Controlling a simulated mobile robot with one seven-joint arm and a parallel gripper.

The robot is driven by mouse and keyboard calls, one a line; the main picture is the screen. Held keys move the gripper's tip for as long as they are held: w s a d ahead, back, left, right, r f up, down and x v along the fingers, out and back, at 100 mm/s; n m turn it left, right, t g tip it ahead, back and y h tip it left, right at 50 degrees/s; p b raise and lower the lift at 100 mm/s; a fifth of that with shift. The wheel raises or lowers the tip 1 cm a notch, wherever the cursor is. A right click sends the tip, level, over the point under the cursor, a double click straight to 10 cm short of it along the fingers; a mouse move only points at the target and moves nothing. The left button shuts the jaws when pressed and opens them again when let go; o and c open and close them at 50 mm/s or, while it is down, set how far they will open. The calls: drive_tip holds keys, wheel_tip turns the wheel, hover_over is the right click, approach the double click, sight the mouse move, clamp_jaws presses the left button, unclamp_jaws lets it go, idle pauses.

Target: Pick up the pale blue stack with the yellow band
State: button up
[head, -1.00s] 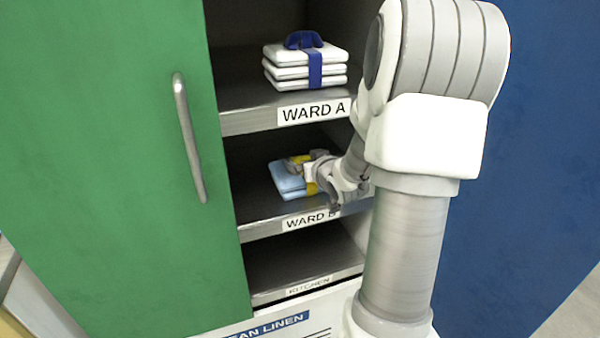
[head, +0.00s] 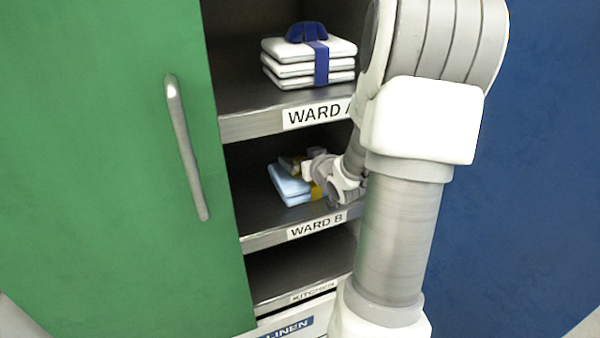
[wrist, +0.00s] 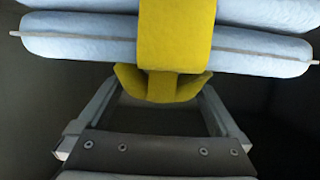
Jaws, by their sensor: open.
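The pale blue stack (head: 289,185) with the yellow band lies on the shelf labelled WARD B. My gripper covers its right part in the head view. In the wrist view the pale blue stack (wrist: 80,40) fills the top, with the yellow band (wrist: 177,35) across it and a yellow bow-like tab (wrist: 160,86) sticking out from the band. My gripper (wrist: 159,97) is open, with one finger on each side of the tab. I cannot tell whether either finger touches it. In the head view my gripper (head: 308,170) is at the stack's upper right.
A white stack (head: 290,63) with a blue band sits on the WARD A shelf (head: 250,125) above. The KITCHEN shelf (head: 285,278) below looks empty where visible. A green door (head: 100,150) with a metal handle is at the left, a blue panel (head: 520,190) at the right.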

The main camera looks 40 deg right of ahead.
drive_tip(key=shift+w+f, duration=0.15)
drive_tip(key=shift+w, duration=0.15)
clamp_jaws()
idle(0.5)
